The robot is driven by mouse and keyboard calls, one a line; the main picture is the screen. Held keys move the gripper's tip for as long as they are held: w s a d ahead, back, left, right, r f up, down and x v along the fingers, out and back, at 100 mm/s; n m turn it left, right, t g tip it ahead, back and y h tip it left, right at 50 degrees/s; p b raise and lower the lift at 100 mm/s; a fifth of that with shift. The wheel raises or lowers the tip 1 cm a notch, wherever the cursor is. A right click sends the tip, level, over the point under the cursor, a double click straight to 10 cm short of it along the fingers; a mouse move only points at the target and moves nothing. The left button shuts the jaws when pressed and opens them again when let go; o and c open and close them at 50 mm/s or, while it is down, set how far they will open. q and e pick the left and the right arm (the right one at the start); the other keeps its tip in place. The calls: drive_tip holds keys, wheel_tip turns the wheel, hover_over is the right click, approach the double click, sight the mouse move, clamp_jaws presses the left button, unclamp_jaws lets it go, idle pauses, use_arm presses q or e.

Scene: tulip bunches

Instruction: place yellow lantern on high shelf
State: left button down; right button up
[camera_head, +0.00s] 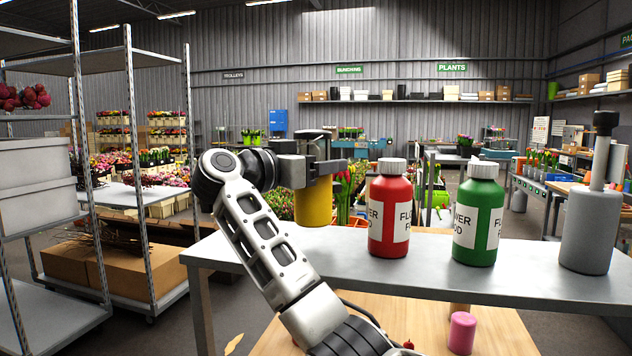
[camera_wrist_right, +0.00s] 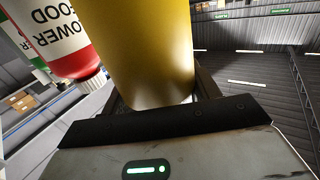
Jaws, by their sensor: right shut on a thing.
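The yellow lantern (camera_head: 313,204) is upright, with a dark top (camera_head: 313,134), at the left part of the grey high shelf (camera_head: 350,258). My right gripper (camera_head: 308,168) is shut on the lantern's upper part. The lantern's yellow body (camera_wrist_right: 145,50) fills the middle of the right wrist view, between the fingers. Its base shows close to the shelf's surface; I cannot tell whether it touches. My forearm crosses in front of the shelf just left of the lantern. My left gripper is not in view.
A red flower food bottle (camera_head: 390,212) stands right of the lantern, with a gap between. A green bottle (camera_head: 478,216) and a grey sprayer-like bottle (camera_head: 588,235) stand farther right. A pink cylinder (camera_head: 462,332) is on the wooden surface (camera_head: 500,335) below. The shelf's left end is bare.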

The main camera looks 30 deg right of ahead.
drive_tip(key=f, duration=0.3)
drive_tip(key=shift+a+f+p, duration=0.15)
drive_tip(key=shift+a+p, duration=0.05)
drive_tip(key=shift+p, duration=0.2)
drive_tip(key=shift+f, duration=0.1)
drive_tip(key=shift+f, duration=0.1)
drive_tip(key=o, duration=1.3)
drive_tip(key=shift+f, duration=0.1)
drive_tip(key=shift+c, duration=0.2)
